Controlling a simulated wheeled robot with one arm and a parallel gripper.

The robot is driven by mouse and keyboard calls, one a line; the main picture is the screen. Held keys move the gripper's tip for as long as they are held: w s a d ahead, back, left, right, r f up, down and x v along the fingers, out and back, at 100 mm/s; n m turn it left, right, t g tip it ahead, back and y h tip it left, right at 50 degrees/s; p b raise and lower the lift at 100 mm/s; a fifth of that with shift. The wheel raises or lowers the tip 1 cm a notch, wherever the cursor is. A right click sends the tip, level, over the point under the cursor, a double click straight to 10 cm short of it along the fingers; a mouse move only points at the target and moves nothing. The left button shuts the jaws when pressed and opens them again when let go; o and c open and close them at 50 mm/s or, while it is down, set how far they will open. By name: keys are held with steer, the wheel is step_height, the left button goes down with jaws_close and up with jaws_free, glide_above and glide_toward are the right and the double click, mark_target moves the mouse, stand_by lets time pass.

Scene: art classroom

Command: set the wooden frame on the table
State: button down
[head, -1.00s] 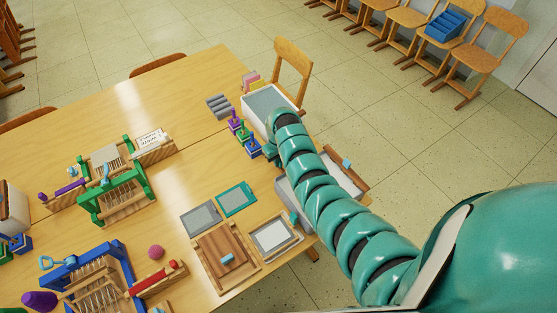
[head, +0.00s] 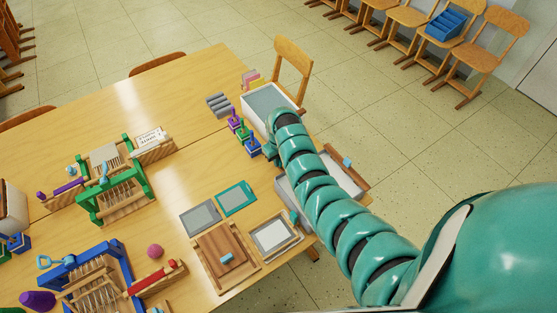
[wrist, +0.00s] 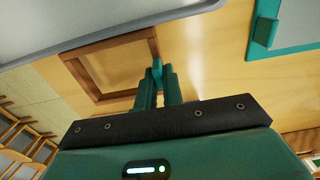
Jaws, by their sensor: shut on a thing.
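The wooden frame (wrist: 84,83) is a brown, open rectangle in the wrist view, left of and beyond my fingers. Pale wood shows through the frame's opening. The table (head: 190,165) is light wood; its top also shows in the wrist view (wrist: 205,70), below and around the held frame. I cannot tell whether the frame touches it.
A grey tray (wrist: 100,22) lies close by; teal-edged screen (wrist: 262,30) is at right. In the head view another tray (head: 270,97), a wooden board (head: 218,255), a framed white screen (head: 272,236) and green loom (head: 118,190) occupy the table. Its far middle is clear.

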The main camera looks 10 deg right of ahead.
steer(key=shift+f+b, duration=1.05)
stand_by(1.5)
stand_by(0.5)
steer(key=c, duration=1.5)
jaws_free()
steer(key=shift+o, duration=0.2)
steer(key=shift+w+r+b, duration=0.1)
steer(key=shift+r+b, duration=0.45)
steer(key=shift+r, duration=0.75)
step_height(320, 180, up, 6)
steer(key=shift+r+b, duration=0.15)
steer(key=shift+b, duration=0.75)
step_height(320, 180, up, 8)
steer(key=p, duration=0.8)
steer(key=shift+r, duration=0.25)
